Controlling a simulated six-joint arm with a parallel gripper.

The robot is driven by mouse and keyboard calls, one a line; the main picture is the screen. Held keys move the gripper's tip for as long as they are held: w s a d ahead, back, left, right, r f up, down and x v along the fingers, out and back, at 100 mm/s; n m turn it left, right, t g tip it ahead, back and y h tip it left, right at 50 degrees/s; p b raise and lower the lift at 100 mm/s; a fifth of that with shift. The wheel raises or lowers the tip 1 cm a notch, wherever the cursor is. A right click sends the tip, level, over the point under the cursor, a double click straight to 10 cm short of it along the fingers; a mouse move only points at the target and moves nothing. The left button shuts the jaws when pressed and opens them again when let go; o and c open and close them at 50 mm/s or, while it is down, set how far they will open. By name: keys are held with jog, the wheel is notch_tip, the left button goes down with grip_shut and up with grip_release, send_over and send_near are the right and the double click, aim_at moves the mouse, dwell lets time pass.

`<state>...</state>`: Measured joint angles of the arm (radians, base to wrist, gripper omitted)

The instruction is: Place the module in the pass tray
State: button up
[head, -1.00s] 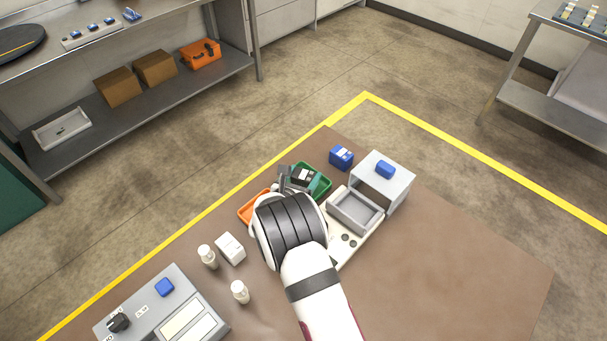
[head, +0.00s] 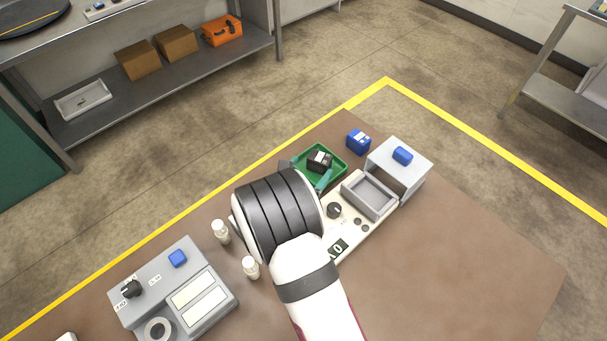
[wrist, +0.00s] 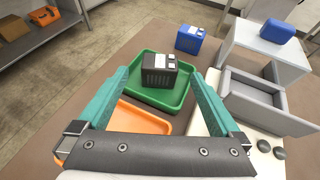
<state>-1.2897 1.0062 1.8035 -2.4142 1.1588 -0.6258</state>
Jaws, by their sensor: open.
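The module, a small black block with light labels on top (wrist: 159,69), sits inside the green tray (wrist: 178,101) in the wrist view. It also shows in the head view (head: 320,160) within the green tray (head: 345,175). An orange tray (wrist: 150,119) lies nearer in the wrist view, partly behind my gripper. My gripper (wrist: 157,82) is open, with one teal finger on each side of the view. The module lies beyond the fingers, with nothing held between them. In the head view my wrist hides the orange tray and most of the gripper.
A blue block (head: 358,141) stands behind the green tray. To the right is a grey box (head: 411,163) with a blue block on top and an open drawer (head: 369,194). White bottles (head: 221,231) and a grey console (head: 213,282) stand at the left.

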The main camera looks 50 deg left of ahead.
jog(key=v, duration=0.4)
jog(key=shift+s+d, duration=0.1)
jog(key=shift+s, duration=0.1)
jog(key=w+d+r+m+t+h, duration=0.1)
jog(key=w+d+r+m+h, duration=0.45)
jog(key=w+d+m, duration=0.4)
jog(key=d+r+m+g+h, duration=0.2)
jog(key=d+m, duration=0.2)
jog(key=d, duration=0.4)
jog(key=s+d+r+m+g+h, duration=0.1)
jog(key=d+r+m+g+h, duration=0.2)
jog(key=d, duration=0.6)
jog(key=d+r+m+g+h, duration=0.1)
jog(key=d+r+m+h, duration=0.1)
jog(key=d+m, duration=0.45)
jog(key=s+d+r+m+g+y, duration=0.25)
jog(key=s+d+m+g, duration=0.55)
jog(key=s+d+m, duration=0.6)
jog(key=s+a+m+y, duration=0.6)
jog(key=s+m, duration=0.2)
jog(key=m, duration=0.1)
jog(key=shift+a+y, duration=0.4)
jog(key=shift+f, duration=0.1)
